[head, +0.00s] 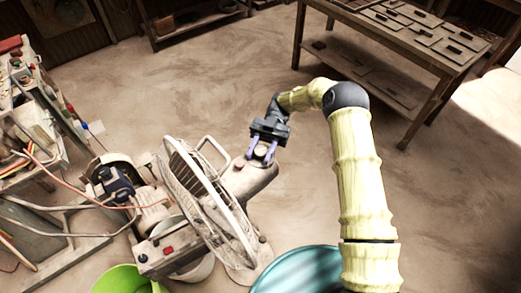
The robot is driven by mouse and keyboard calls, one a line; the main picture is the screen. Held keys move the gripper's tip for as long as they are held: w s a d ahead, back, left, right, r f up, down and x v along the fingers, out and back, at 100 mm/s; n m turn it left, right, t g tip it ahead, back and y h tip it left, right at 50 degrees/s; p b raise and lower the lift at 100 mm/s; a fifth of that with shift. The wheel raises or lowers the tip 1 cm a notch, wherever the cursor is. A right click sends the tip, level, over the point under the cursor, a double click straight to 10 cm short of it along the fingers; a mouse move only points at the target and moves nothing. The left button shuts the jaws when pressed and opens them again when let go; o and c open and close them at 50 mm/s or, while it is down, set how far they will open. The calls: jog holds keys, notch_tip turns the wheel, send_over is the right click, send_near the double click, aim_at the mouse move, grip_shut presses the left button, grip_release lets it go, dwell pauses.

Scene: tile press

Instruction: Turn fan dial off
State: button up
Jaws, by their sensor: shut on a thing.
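The fan dial (262,150) shows as a small pale knob at the top of this housing, partly hidden by my fingers. My gripper (263,154) comes down from above with its two purple fingers on either side of the dial, shut on it. The dial's markings and setting are too small to read.
A cluttered workbench (40,215) with loose cables and a motor stands at the left. A green tub (122,281) and a teal round container (290,272) are at the front. A wooden table (425,45) with tiles is at the back right. The floor between is clear.

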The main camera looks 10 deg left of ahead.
aim_at(260, 150)
jog(key=o, duration=1)
jog(key=shift+r, duration=0.15)
notch_tip(260, 150, up, 10)
jog(key=shift+f, duration=0.15)
